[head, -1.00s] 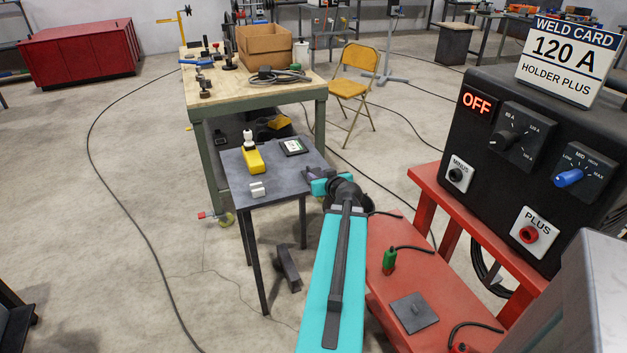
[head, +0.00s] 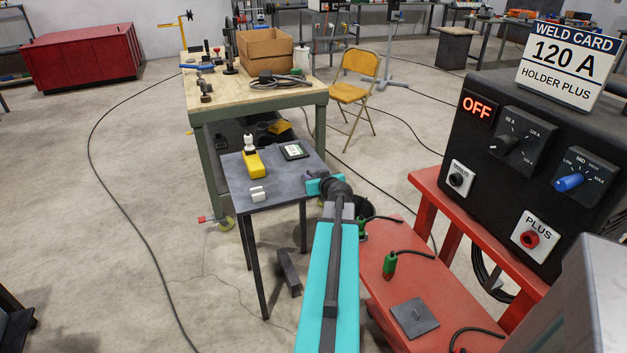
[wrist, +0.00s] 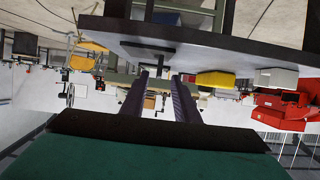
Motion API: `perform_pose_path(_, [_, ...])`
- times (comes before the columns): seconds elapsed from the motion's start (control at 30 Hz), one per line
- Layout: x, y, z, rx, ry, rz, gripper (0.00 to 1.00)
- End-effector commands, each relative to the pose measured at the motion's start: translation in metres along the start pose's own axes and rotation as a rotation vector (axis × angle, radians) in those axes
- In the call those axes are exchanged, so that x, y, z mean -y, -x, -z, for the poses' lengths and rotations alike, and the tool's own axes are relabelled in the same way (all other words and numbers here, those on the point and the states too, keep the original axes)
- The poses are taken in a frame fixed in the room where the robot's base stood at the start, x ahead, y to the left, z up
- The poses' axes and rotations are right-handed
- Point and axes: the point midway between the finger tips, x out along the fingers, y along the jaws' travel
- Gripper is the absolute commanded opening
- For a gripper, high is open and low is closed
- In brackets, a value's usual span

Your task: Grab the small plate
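A small dark square plate (head: 414,318) with a little stud lies flat on the red cart, to the right of my teal arm. A dark flat piece (wrist: 146,49) shows at the tabletop just beyond the fingertips. In the head view the fingers are mostly hidden behind my wrist, at the table's right edge.
A yellow item with a white top (head: 253,161) and a white block (head: 257,193) stand on the side table. The wooden workbench (head: 225,92) is behind it, and a yellow chair (head: 355,85) beyond. The red cart (head: 385,280) carries the black welder (head: 530,150) and green-ended cables.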

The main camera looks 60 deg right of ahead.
Motion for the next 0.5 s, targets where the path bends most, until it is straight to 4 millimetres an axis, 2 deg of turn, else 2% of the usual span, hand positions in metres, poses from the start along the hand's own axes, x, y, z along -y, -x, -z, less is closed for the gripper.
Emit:
perform_pose_path(0.3, [-0.001, -0.001, 0.000, 0.000, 0.000, 0.000, 0.28])
perform_pose_path(0.5, [-0.002, -0.011, 0.001, 0.000, -0.001, 0.000, 0.28])
